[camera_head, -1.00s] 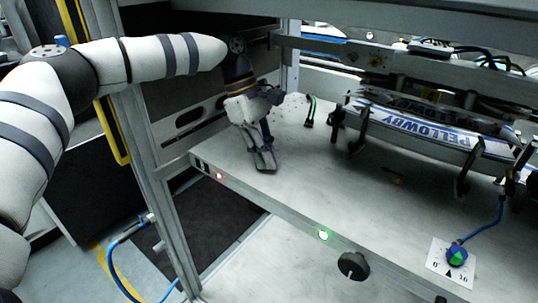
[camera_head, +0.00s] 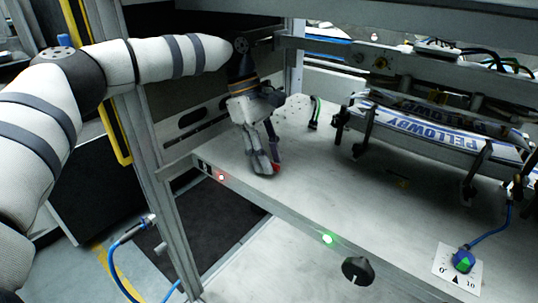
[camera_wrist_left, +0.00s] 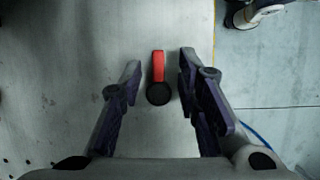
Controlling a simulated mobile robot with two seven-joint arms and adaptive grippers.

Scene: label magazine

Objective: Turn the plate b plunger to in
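My left gripper (camera_head: 267,167) is open above the front left part of the grey deck, fingers pointing down. A small red bar (camera_wrist_left: 158,63) with a round black end (camera_wrist_left: 158,94) lies between its two spread fingers in the left wrist view, with a gap on each side. This may be the plunger; no marking names it. In the head view only a bit of red (camera_head: 276,168) shows beside the fingertips; the rest is hidden behind them. Whether the fingers touch it cannot be told. My right gripper is not in view.
The deck's front rail carries a red light (camera_head: 221,177), a green light (camera_head: 327,239) and a black knob (camera_head: 358,271). A blue-green dial (camera_head: 463,261) sits on a white scale at right. Black clamps stand around a PELLOWBY label strip (camera_head: 445,133). The deck's middle is clear.

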